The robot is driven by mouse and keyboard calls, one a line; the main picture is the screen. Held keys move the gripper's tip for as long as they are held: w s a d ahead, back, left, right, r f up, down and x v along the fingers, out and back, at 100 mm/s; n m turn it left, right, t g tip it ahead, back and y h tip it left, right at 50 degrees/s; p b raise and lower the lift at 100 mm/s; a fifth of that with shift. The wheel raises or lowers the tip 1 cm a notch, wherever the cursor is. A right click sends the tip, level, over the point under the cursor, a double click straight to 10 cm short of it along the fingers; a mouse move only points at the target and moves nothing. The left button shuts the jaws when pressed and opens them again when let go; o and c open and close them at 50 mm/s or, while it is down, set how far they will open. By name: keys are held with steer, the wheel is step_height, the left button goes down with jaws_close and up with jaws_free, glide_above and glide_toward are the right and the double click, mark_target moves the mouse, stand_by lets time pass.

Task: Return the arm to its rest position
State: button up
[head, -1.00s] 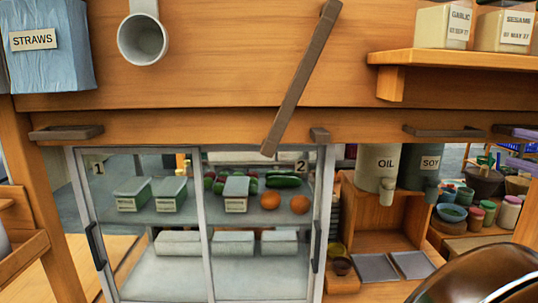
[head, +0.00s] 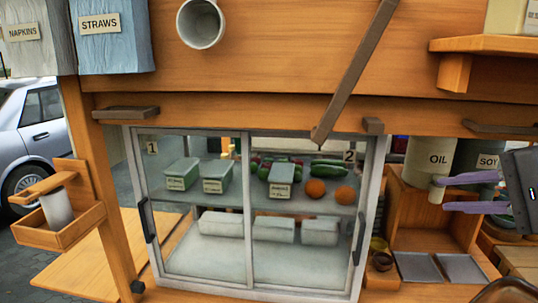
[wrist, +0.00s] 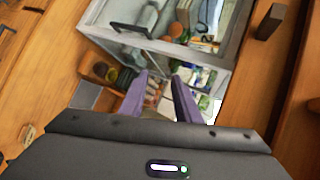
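My gripper (head: 446,194) is at the right of the head view. Its two purple fingers point left, in front of the OIL (head: 437,158) and SOY (head: 476,152) containers. The fingers are apart, with nothing visible between them. In the wrist view my gripper (wrist: 160,78) also shows two separate purple fingers, pointing toward shelves and a glass case. No clay mortar can be made out in the current views.
A glass cabinet (head: 248,220) with sliding doors holds lidded tubs and vegetables. A slanted bar (head: 355,70) hangs in front of the wooden panel. A wooden shelf (head: 480,45) juts out at upper right. A wooden post (head: 100,190) stands left.

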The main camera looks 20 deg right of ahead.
steer(key=w+a+f+n+g+h, duration=0.1)
steer(key=w+a+f+n+g, duration=0.2)
steer(key=w+a+f+n, duration=0.4)
steer(key=w+a+f+n+g+h, duration=0.1)
steer(key=w+a+f+n+g, duration=0.3)
steer(key=a, duration=0.6)
steer(key=s+a+f+n, duration=0.2)
steer(key=s+a+f, duration=0.3)
steer(key=a, duration=0.3)
steer(key=s+a+f+n, duration=0.3)
steer(key=s+a+f, duration=0.3)
steer(key=a, duration=0.3)
steer(key=shift+s+a+f, duration=0.15)
steer(key=shift+s+f, duration=0.15)
steer(key=shift+s, duration=0.05)
